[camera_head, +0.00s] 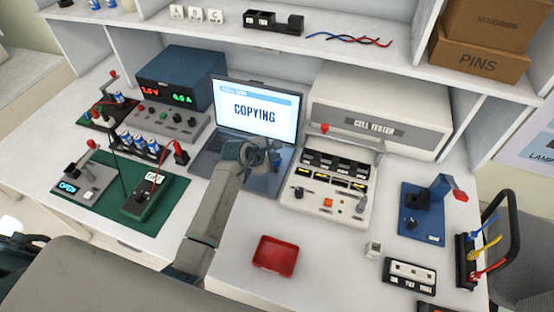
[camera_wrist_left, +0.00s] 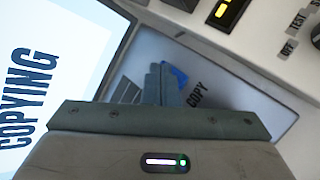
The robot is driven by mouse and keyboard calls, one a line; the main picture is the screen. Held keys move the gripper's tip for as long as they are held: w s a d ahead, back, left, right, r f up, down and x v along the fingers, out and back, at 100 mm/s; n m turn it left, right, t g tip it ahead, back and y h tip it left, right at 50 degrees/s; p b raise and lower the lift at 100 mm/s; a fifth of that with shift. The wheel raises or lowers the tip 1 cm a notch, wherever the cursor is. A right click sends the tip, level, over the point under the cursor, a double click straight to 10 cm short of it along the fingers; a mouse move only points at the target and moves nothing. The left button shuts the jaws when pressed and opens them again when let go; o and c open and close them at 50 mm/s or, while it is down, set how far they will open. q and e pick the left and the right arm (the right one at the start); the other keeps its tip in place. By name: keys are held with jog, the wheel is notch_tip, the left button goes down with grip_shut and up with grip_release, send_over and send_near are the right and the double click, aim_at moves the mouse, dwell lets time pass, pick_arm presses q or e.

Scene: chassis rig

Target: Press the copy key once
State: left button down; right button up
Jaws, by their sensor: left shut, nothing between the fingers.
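The laptop (camera_head: 254,115) stands open at the back middle of the bench, and its screen reads COPYING. The screen also shows at the left of the left wrist view (camera_wrist_left: 45,75). The copy key (camera_wrist_left: 177,74) is a blue key on the laptop deck beside the printed word COPY, partly hidden by my fingertips. My left gripper (camera_head: 262,157) is over the right part of the laptop deck. Its fingers (camera_wrist_left: 163,82) are shut and empty, with the tips at the blue key. I cannot tell whether they touch it. My right gripper is not in view.
The cell tester (camera_head: 375,125) and its panel of switches stand right of the laptop. A power supply (camera_head: 180,78) is at the left, with a green mat (camera_head: 165,205) in front. A red tray (camera_head: 275,256) lies at the front. A shelf (camera_head: 330,58) runs above.

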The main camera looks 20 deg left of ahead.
pick_arm(q)
jog(key=shift+r, duration=0.6)
jog(key=shift+p, duration=0.3)
notch_tip(320, 180, up, 5)
jog(key=p, duration=0.4)
dwell(0.5)
